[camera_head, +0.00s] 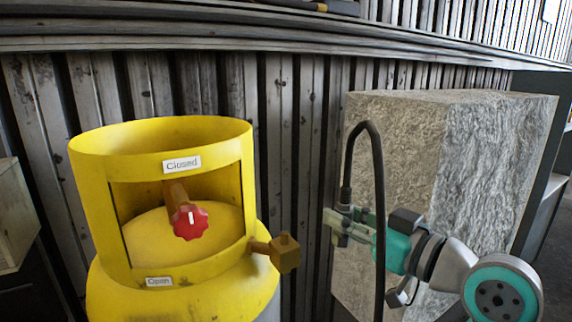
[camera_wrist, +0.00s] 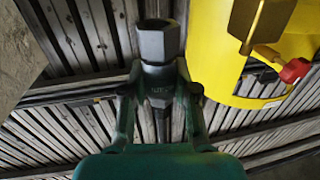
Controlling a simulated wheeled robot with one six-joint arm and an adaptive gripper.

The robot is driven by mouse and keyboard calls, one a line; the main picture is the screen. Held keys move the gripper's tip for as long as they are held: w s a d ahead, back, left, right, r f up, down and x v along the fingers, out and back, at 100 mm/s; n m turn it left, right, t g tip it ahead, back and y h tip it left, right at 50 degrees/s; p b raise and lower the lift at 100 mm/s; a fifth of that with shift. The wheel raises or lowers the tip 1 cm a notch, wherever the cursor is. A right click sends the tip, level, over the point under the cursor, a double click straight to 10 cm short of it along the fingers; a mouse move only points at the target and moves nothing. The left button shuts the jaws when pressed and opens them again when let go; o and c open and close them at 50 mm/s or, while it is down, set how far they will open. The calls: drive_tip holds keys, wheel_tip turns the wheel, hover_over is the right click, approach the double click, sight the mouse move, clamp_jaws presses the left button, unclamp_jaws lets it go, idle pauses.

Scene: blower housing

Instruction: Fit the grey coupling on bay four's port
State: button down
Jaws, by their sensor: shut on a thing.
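The grey coupling (camera_wrist: 157,40) has a hexagonal end and sits between my gripper's fingers in the wrist view. My gripper (camera_head: 345,226) is shut on it, to the right of the yellow cylinder (camera_head: 105,215) in the head view. A brass port (camera_head: 284,253) sticks out from the cylinder's right side. It also shows in the wrist view (camera_wrist: 263,20), to the right of the coupling. The coupling and port are apart, with a gap between them. A red knob (camera_head: 189,222) sits inside the collar, its white mark pointing up toward the "Closed" label. No bay number is legible.
A black hose (camera_head: 378,170) loops above my gripper and hangs down in front of it. A large rough stone-like block (camera_head: 470,150) stands behind my arm. A corrugated metal wall (camera_head: 290,120) runs behind. A pale box (camera_head: 12,215) is at the left edge.

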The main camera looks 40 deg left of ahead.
drive_tip(key=s+a+r+n+g, duration=0.1)
drive_tip(key=s+a+r+g, duration=0.1)
drive_tip(key=s+a+r, duration=0.6)
hover_over(287, 234)
drive_tip(key=shift+a+f+t, duration=0.2)
drive_tip(key=shift+f+t, duration=0.2)
drive_tip(key=shift+f, duration=0.75)
drive_tip(key=shift+d+f, duration=0.1)
drive_tip(key=shift+f, duration=1.3)
drive_tip(key=c, duration=0.8)
unclamp_jaws()
drive_tip(key=shift+f, duration=0.1)
drive_tip(key=s+d, duration=0.1)
drive_tip(key=d, duration=1.1)
drive_tip(key=shift+s, duration=0.3)
